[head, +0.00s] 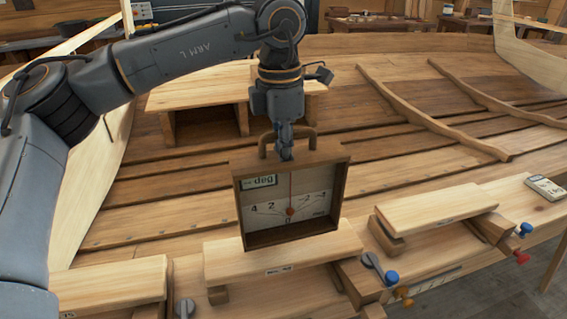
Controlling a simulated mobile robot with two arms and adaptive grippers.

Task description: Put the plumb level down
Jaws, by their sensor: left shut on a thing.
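The plumb level (291,200) is a wooden box frame with a white dial, a small "deg" display and a handle on top. It is upright in the middle of the head view. My left gripper (286,150) comes down from above and is shut on its handle. The level's lower edge overlaps a pale wooden block (222,262) with a small label. I cannot tell whether it touches the block or hangs just above it. My right gripper is not in view.
Another pale block (437,215) stands to the right and one (110,284) at the lower left. Knobbed clamps (380,268) sit between the blocks. A small "deg" device (545,187) lies at the far right. A plank bench (200,95) stands behind on the hull planking.

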